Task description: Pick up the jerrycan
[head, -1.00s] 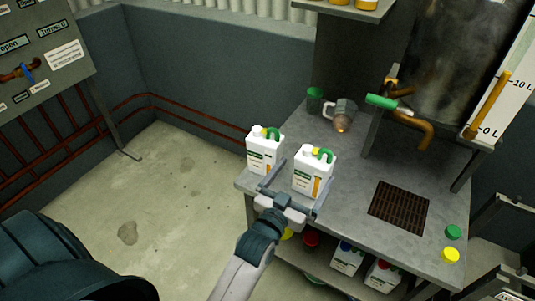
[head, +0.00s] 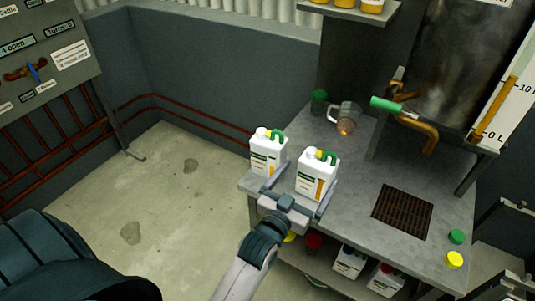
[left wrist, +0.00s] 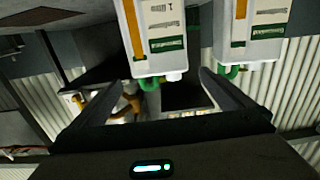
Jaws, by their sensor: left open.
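Two white jerrycans with green handles stand upright side by side at the left end of the metal table. The nearer jerrycan (head: 317,178) has a yellow cap and an orange stripe; the other jerrycan (head: 267,154) stands to its left. My left gripper (head: 308,177) is open, one finger on each side of the nearer jerrycan, the left finger running between the two cans. In the left wrist view the nearer jerrycan (left wrist: 160,40) appears upside down between the fingertips, and the other jerrycan (left wrist: 252,40) is outside the right finger. Contact cannot be told. My right gripper is out of view.
The metal table (head: 350,190) has a dark grate (head: 403,212), a glass jug (head: 345,117), and loose green (head: 457,237) and yellow (head: 454,260) caps. A large tank (head: 465,65) with a pipe stands behind. More jerrycans (head: 348,261) sit on the lower shelf.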

